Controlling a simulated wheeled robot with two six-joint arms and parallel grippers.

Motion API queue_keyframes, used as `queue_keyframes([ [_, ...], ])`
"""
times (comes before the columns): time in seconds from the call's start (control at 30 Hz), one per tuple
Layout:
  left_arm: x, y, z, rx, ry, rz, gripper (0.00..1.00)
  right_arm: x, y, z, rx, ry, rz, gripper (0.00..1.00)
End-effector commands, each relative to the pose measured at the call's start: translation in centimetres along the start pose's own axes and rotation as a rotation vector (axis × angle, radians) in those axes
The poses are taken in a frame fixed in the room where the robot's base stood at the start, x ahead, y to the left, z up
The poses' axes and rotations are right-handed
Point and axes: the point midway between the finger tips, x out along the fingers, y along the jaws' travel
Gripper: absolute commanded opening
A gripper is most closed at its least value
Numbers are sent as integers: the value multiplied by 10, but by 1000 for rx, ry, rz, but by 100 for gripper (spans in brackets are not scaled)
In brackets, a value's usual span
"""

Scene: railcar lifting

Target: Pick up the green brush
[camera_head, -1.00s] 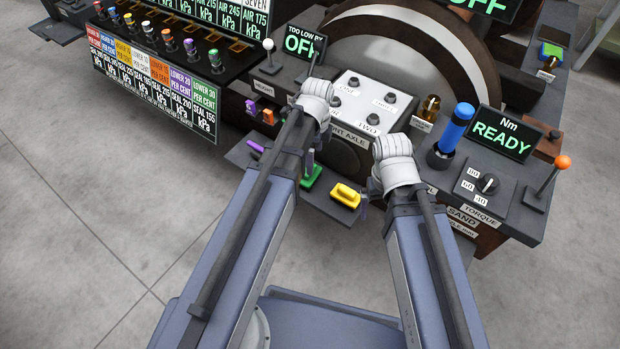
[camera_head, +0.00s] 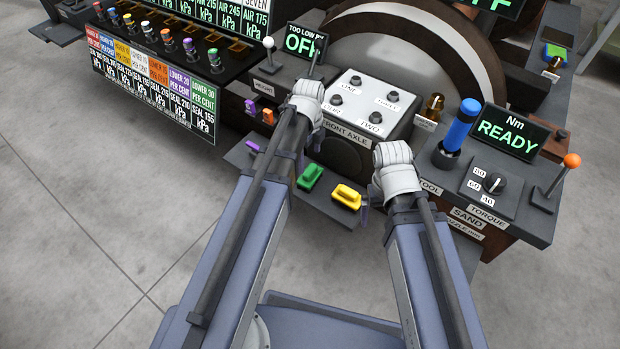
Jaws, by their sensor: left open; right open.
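The green brush (camera_head: 311,177) lies on the low dark shelf (camera_head: 325,202) at the front of the console, to the left of the yellow brush (camera_head: 347,195). Its green handle shows clearly. My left gripper (camera_head: 311,145) is just above and behind the green brush in the picture, apart from it as far as I can see. It is open and empty, and its fingers are largely hidden behind my wrist. My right gripper (camera_head: 370,205) is open and empty, just right of the yellow brush, mostly hidden by its own wrist.
A purple object (camera_head: 253,146) lies at the shelf's left end. Behind stand a white knob panel (camera_head: 364,104), a lever (camera_head: 268,57) and a blue-handled tool (camera_head: 459,126). An orange-topped lever (camera_head: 570,162) stands at right. The floor at left is clear.

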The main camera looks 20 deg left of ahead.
Motion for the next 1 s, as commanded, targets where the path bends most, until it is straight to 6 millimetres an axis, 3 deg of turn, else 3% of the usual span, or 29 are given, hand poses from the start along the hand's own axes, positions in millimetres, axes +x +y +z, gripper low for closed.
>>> queue_keyframes([
  [0.43,49,3,-5,0,0,0,100,48,-4,-3,-2,0,5,100],
  [0.77,51,3,-5,0,0,0,100,50,-3,-3,-2,0,7,100],
  [1.0,51,3,-5,0,0,0,74,50,-3,-3,-2,0,7,100],
])
